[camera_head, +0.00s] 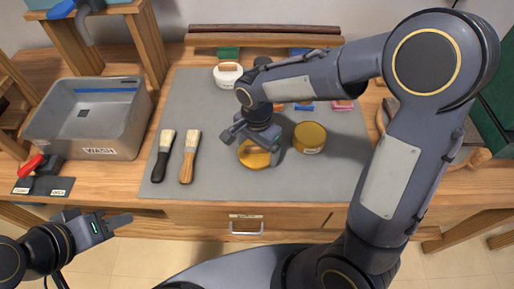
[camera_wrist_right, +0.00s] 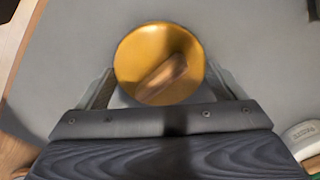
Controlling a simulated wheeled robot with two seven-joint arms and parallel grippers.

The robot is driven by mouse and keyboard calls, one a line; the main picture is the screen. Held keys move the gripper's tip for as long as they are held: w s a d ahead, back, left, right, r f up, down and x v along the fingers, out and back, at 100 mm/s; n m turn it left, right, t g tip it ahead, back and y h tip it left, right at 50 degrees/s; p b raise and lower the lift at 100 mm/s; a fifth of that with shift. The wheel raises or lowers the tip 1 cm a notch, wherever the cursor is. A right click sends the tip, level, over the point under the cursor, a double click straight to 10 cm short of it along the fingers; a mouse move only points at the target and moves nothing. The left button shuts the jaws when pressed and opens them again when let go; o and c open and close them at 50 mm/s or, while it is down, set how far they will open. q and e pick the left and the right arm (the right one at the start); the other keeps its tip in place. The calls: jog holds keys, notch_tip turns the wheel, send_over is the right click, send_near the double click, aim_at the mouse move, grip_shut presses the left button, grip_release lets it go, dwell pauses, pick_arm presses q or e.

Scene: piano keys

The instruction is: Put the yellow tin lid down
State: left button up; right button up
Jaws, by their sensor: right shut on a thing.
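The yellow tin lid (camera_head: 254,156) is a round golden disc with a brown bar-like patch across its face in the right wrist view (camera_wrist_right: 140,62). My right gripper (camera_head: 258,147) is shut on it, with a finger on either side of the rim. It is low over the grey mat; I cannot tell whether the lid touches the mat. The yellow tin (camera_head: 310,138) stands just right of the lid. My left gripper (camera_head: 122,221) is empty off the table's front edge, and its finger gap is not clear.
The grey mat (camera_head: 220,187) is clear in front of the lid. Two brushes (camera_head: 189,160) lie to its left. A grey WASH tub (camera_head: 95,150) and a red-handled item (camera_head: 42,168) are further left. A white jar (camera_head: 228,77) stands behind. Small coloured blocks (camera_head: 342,104) lie behind the tin.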

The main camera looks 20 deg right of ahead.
jog(key=shift+f, duration=0.35)
jog(key=shift+f, duration=0.15)
jog(key=o, duration=0.7)
jog(key=shift+r, duration=0.2)
notch_tip(320, 180, up, 12)
jog(key=p, duration=0.1)
jog(key=s+d+n+t+y, duration=0.1)
jog(key=s+d+n+t, duration=0.1)
jog(key=s, duration=0.3)
jog(key=s+d+n+t+y, duration=0.1)
jog(key=s+d+n, duration=0.3)
jog(key=s, duration=0.2)
jog(key=s+d+n+t+y, duration=0.1)
jog(key=s+d+n+t, duration=0.1)
jog(key=s, duration=0.3)
jog(key=shift+s+d+f+n+t+y, duration=0.2)
jog(key=shift+d+n+t+y, duration=0.15)
jog(key=shift+d+n, duration=0.3)
